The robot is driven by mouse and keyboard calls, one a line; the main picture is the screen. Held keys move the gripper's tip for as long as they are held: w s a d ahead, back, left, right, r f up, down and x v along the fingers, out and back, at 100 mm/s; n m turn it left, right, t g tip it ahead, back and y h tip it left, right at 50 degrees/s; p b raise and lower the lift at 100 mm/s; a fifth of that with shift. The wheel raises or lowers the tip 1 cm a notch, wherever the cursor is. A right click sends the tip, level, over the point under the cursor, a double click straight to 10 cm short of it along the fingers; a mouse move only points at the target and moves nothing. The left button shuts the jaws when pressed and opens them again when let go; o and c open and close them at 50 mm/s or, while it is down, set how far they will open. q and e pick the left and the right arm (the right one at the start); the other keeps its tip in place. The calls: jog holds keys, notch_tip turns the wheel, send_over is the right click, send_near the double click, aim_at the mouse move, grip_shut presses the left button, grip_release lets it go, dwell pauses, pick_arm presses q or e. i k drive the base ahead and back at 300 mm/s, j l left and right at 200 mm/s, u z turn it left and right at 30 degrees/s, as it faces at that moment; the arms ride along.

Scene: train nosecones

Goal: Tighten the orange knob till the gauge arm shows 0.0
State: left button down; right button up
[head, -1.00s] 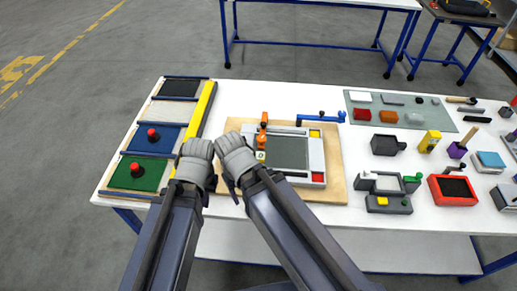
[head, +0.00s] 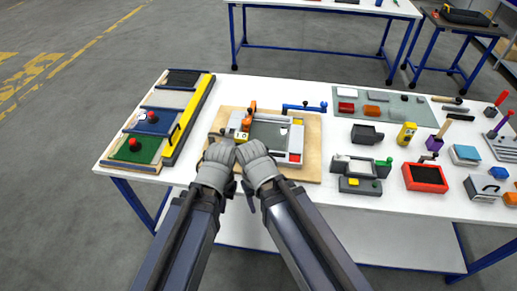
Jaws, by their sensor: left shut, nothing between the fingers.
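In the head view, a white-framed fixture with a grey centre (head: 268,132) sits on a wooden board (head: 311,137). Orange parts, seemingly the orange knob (head: 247,123) and its mount, stand at its upper left corner. Just below them is a small pale readout (head: 241,135) that seems to show 1.0. My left gripper (head: 220,143) is shut and empty at the board's left front, just below the readout. My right gripper (head: 253,149) is beside it, over the fixture's front left corner; its fingers are hidden by its own body. I cannot tell whether either touches the fixture.
A blue lever (head: 304,107) lies behind the fixture. At left are a long yellow bar (head: 190,117) and coloured panels with red knobs (head: 134,145). Small grey blocks (head: 361,166), a red tray (head: 425,178) and several tools fill the right. The white table's (head: 340,208) front strip is clear.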

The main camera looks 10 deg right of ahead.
aim_at(247, 122)
jog(key=k, duration=0.1)
jog(key=i+j, duration=0.3)
jog(key=i, duration=0.2)
jog(key=i+j, duration=0.25)
jog(key=i, duration=0.2)
